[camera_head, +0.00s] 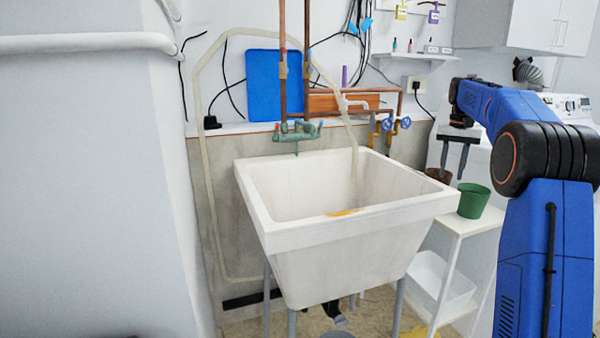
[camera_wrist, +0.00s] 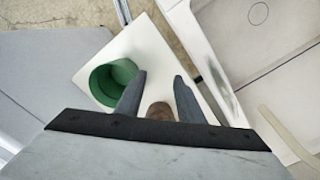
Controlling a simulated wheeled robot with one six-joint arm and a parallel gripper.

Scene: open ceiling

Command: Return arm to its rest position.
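My blue arm (camera_head: 545,190) is stretched out at the right of the head view, over the area beside the sink. My gripper (camera_head: 452,172) hangs from its far end, fingers pointing down above the small white shelf. In the wrist view my gripper (camera_wrist: 160,76) is open, with a clear gap between its dark fingers. A brown pot (camera_wrist: 160,112) appears between and below the fingers, partly hidden by the gripper body. I see no object held.
A green pot (camera_head: 473,201) stands on the white shelf stand (camera_head: 468,222), with a white bin (camera_head: 440,280) below. The white sink (camera_head: 345,250) is left of the shelf. A white appliance (camera_head: 567,105) is behind my arm. A wall juts out at far left.

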